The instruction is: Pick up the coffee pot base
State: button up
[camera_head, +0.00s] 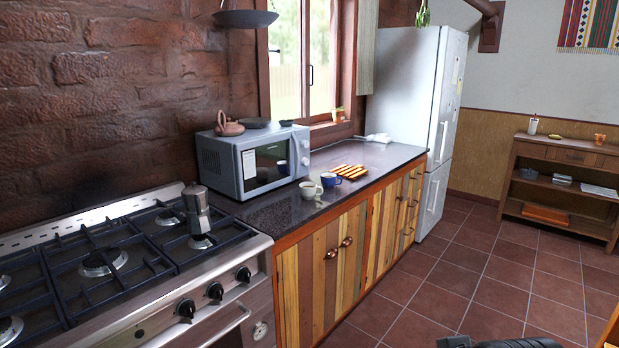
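A dark piece (500,343) at the bottom edge, right of centre, looks like part of my arm or gripper. It is cut off by the frame, far from the pot, and its fingers cannot be made out.
The stove (150,310) has black grates around the pot. A microwave (252,160) stands behind right of it on the dark counter (270,213). Two cups (309,190) (330,180) stand in front of the microwave. The tiled floor (500,270) is open to the right.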

aim_at(200, 226)
jog(key=i+j+u, duration=0.75)
jog(key=j, duration=0.15)
jog(key=i+j+u, duration=0.5)
jog(key=i+u, duration=0.25)
jog(key=k, duration=0.05)
